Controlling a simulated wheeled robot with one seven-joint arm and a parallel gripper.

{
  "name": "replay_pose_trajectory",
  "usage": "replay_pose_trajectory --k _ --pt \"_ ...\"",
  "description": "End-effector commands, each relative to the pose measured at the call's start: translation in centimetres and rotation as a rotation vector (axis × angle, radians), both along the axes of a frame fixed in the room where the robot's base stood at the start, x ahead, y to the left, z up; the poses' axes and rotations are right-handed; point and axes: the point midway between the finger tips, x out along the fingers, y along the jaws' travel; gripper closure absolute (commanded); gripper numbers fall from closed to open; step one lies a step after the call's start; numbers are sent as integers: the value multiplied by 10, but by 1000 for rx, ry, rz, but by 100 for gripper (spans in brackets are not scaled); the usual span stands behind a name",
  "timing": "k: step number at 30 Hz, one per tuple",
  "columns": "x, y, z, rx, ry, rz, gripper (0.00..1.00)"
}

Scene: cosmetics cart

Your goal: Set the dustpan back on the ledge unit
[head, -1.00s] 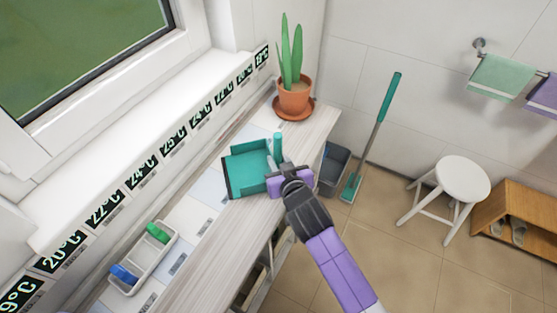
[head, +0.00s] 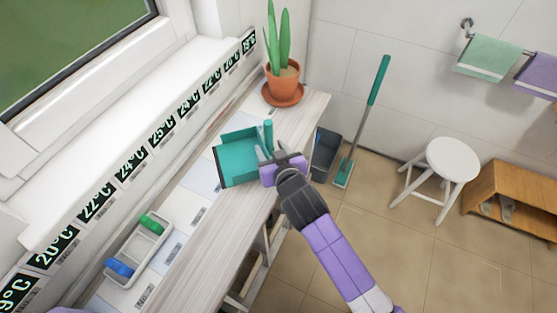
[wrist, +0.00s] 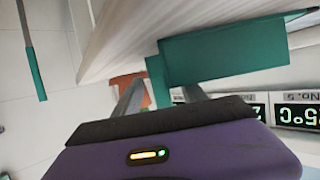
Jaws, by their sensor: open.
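The teal dustpan (head: 236,162) rests on the pale wood top of the ledge unit (head: 218,225), with its tray toward the window side. Its short handle (head: 268,134) stands up at the tray's right. My gripper (head: 267,151) is open right beside the handle, with its fingers pointing at it. In the wrist view the dustpan tray (wrist: 240,50) is ahead, and the handle (wrist: 157,82) shows between the two spread fingers (wrist: 163,92). I cannot tell whether either finger touches it.
A potted plant (head: 281,72) stands at the ledge's far end. A white tray (head: 137,256) with green and blue items lies nearer. A dark bin (head: 325,152), a teal-handled broom (head: 364,120) and a white stool (head: 452,160) stand on the floor to the right.

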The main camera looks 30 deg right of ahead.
Motion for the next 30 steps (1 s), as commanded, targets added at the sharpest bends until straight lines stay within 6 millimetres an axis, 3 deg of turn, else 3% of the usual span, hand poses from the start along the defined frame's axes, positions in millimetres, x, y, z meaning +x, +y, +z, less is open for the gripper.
replay_pose_trajectory --k 15,21,30 --pt "-87 14 33 0 1 0 51" --pt "-100 16 40 0 0 0 51" --pt "-104 16 40 -1 1 4 51"
